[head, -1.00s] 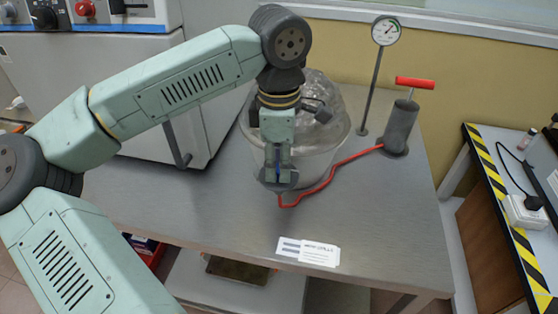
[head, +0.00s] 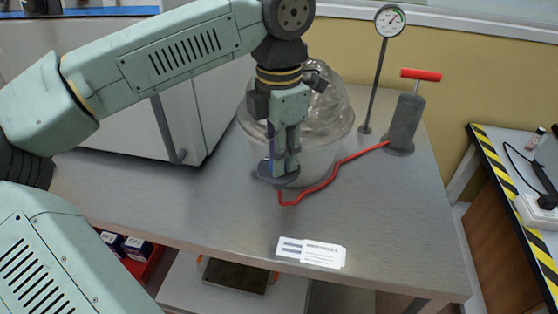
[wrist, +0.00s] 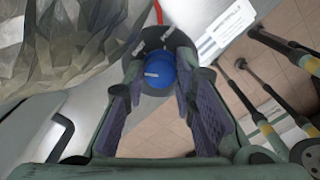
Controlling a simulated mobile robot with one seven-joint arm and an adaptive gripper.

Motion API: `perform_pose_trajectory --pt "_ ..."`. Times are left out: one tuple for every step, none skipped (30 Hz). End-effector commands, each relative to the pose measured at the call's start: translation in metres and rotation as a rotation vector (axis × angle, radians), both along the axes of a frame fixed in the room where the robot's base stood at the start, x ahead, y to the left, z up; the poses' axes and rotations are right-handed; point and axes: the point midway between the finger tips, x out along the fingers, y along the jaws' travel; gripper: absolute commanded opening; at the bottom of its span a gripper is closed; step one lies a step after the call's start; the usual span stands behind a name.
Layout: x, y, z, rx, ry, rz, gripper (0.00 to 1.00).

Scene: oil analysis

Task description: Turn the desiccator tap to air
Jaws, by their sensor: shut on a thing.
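The desiccator (head: 318,110) is a clear glass dome on a pale round body on the metal bench. Its tap is a blue knob (wrist: 161,71) on a dark round plate (head: 264,177) at the desiccator's front; the plate has white markings too small to read. A short white line on the knob points left in the wrist view. My gripper (head: 284,170) points down over the plate, shut on the blue knob, with one finger on each side of it in the wrist view (wrist: 160,88). In the head view the fingers mostly hide the knob.
A red hose (head: 335,176) runs from the tap plate to a grey hand pump (head: 404,124) with a red handle. A pressure gauge (head: 390,20) stands on a pole behind. A white cabinet (head: 130,105) is at left. White label cards (head: 311,252) lie near the bench's front edge.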

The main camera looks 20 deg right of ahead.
Motion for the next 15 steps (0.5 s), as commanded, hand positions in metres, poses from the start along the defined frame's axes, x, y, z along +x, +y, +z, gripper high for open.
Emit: perform_pose_trajectory --pt "-0.0002 0.0001 -0.0028 0.001 -0.002 0.044 0.00" --pt "-0.0004 -0.0001 -0.0027 0.001 -0.001 0.070 0.00" --pt "-0.0004 -0.0002 -0.0025 0.001 -0.001 0.105 0.00" --pt "-0.0003 -0.0002 -0.0023 0.001 -0.001 0.131 0.00" --pt "-0.0002 -0.0002 -0.0022 0.000 -0.001 0.156 0.00" --pt "-0.0002 -0.0002 -0.0020 0.000 0.000 0.188 0.00" --pt "-0.0003 -0.0001 -0.0019 0.000 0.000 0.211 0.00" --pt "-0.0003 0.0000 -0.0017 0.000 0.000 0.233 0.00" --pt "-0.0003 0.0001 -0.0016 0.001 0.000 0.261 0.00" --pt "-0.0002 0.0001 -0.0016 0.001 0.000 0.280 0.00" --pt "-0.0002 0.0001 -0.0015 0.001 0.000 0.299 0.00" --pt "-0.0003 0.0001 -0.0014 0.001 0.000 0.321 0.00" --pt "-0.0004 -0.0001 -0.0012 0.001 0.000 0.338 0.00" --pt "-0.0005 -0.0001 -0.0011 0.001 0.000 0.352 0.00" --pt "-0.0006 -0.0002 -0.0010 0.001 0.001 0.371 0.00"
